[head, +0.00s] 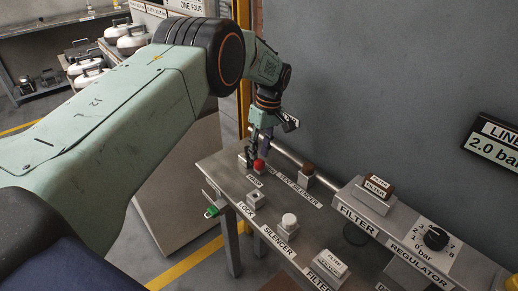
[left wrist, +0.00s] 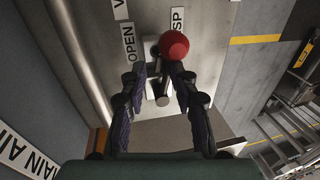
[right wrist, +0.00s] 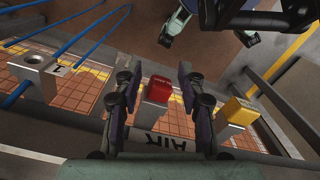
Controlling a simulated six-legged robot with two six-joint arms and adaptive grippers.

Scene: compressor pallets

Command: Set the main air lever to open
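The main air lever, with a red ball knob (left wrist: 174,45), is at the far end of the metal bench in the head view (head: 259,165). Its grey mount shows between my left fingers in the left wrist view. An OPEN label (left wrist: 128,41) lies left of the knob. My left gripper (left wrist: 158,70) points down at the lever, its fingers apart on either side. The knob is by the right fingertip; whether they touch is unclear. My right gripper (right wrist: 157,72) is open, with a red-capped block (right wrist: 158,90) visible between its fingers. It is outside the head view.
The bench (head: 262,211) carries a white knob (head: 289,221), a brown-topped post (head: 307,170) and a regulator dial (head: 436,238). A pipe and wall run behind. In the right wrist view, a yellow-capped block (right wrist: 240,110) and a holed grey block (right wrist: 35,72) stand nearby.

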